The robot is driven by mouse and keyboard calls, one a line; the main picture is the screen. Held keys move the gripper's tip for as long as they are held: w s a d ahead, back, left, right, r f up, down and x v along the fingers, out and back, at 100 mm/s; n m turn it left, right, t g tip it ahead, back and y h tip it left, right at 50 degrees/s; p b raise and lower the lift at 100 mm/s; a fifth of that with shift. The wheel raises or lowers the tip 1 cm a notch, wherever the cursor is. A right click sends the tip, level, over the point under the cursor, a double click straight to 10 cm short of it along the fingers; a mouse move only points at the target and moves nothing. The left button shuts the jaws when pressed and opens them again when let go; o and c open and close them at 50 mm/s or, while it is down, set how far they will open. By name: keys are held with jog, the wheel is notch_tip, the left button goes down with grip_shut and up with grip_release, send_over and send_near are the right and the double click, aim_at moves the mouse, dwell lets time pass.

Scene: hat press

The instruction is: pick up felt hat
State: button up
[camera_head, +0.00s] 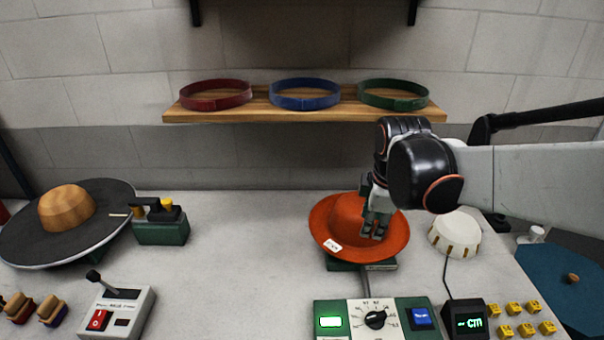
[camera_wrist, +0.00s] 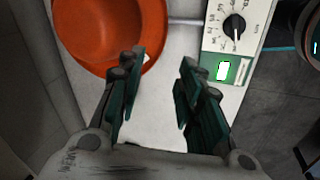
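The orange-red felt hat (camera_head: 326,226) sits on a green stand (camera_head: 346,264) on the right half of the table in the head view. It has a wide brim with a small white tag at the front. My gripper (camera_head: 377,226) is at the right side of the hat's crown, in front of part of it. In the wrist view the hat (camera_wrist: 85,38) fills the upper left, and my gripper's two green-padded fingers (camera_wrist: 160,84) are apart with nothing between them. The left finger overlaps the hat's brim edge in that view; I cannot tell whether it touches.
A control box with a dial (camera_head: 375,316) stands in front of the hat. A white ribbed dome (camera_head: 455,234) is to its right. A grey disc with a wooden crown block (camera_head: 68,209) is at left. A shelf (camera_head: 300,115) holds red, blue and green bands. The table's middle is clear.

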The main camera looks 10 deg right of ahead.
jog(key=w+d+f+n+g+p, duration=0.2)
jog(key=w+d+f+n+g, duration=0.15)
jog(key=d+n, duration=0.35)
jog(key=b, duration=0.2)
send_over(384, 258)
jog(key=shift+n+y, duration=0.3)
jog(key=f, duration=0.8)
jog(key=shift+w+f, duration=0.4)
jog(key=shift+s+f+b, duration=0.15)
jog(key=shift+f+b, duration=0.4)
jog(key=shift+f, duration=0.8)
jog(key=shift+s+f+b, duration=0.1)
jog(key=shift+f+b, duration=0.4)
jog(key=shift+f, duration=0.8)
jog(key=shift+c, duration=0.3)
grip_shut()
